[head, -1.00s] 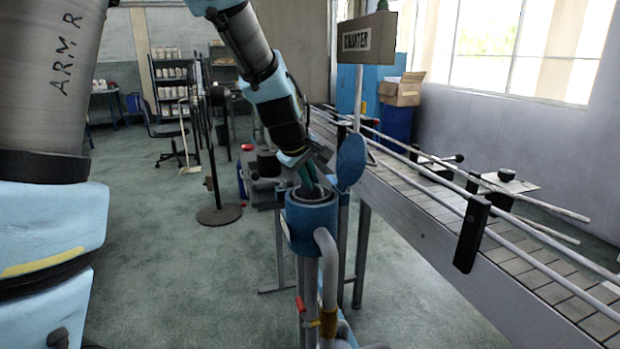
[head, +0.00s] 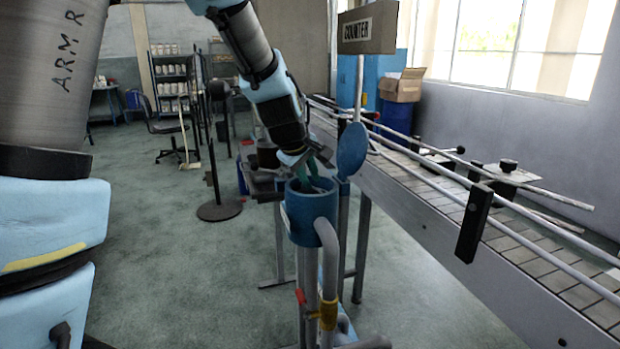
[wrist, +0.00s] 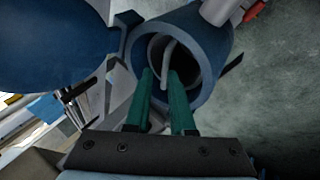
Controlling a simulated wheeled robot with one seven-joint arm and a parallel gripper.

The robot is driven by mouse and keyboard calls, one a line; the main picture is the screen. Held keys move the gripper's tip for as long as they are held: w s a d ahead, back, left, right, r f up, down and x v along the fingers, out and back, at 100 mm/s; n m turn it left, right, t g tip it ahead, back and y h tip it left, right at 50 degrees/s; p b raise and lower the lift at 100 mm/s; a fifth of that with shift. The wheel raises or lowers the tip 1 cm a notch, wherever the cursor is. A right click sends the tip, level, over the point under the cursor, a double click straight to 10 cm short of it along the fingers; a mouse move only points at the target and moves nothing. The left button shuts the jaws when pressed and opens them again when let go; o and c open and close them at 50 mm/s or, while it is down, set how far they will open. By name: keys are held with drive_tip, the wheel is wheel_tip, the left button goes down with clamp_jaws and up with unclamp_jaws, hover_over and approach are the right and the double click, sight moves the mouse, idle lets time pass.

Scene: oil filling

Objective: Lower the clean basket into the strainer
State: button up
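The strainer (head: 312,222) is a blue upright pot on grey pipes, open at the top. Its round blue lid (head: 352,149) stands swung up beside the rim. In the wrist view the strainer's thick rim (wrist: 215,52) surrounds a dark basket (wrist: 190,55) with a thin grey handle (wrist: 167,62). The basket sits inside the strainer; its depth is hard to tell. My gripper (wrist: 161,73) has two green fingers that stand apart, with their tips over the strainer mouth near the handle. I see nothing clamped between them.
A conveyor (head: 420,205) with rails runs along the right, and a counter sign (head: 369,30) stands behind the strainer.

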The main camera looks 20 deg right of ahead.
drive_tip(key=o, duration=0.3)
drive_tip(key=v, duration=1.1)
drive_tip(key=a+f+m+y, duration=0.15)
drive_tip(key=a+f, duration=0.25)
drive_tip(key=a, duration=0.5)
drive_tip(key=a+f+m+y, duration=0.1)
drive_tip(key=a+f+y, duration=0.1)
drive_tip(key=a+f, duration=0.5)
drive_tip(key=s+a+f+g, duration=0.1)
drive_tip(key=s+a, duration=0.1)
drive_tip(key=a, duration=0.3)
drive_tip(key=s+a+f+m+g+y, duration=0.1)
drive_tip(key=s+a, duration=0.1)
drive_tip(key=a, duration=0.3)
drive_tip(key=s+a+f+m, duration=0.1)
drive_tip(key=s+a, duration=0.1)
drive_tip(key=a, duration=0.2)
drive_tip(key=shift+a+f+g+y, duration=0.35)
drive_tip(key=shift+a+f+g, duration=0.05)
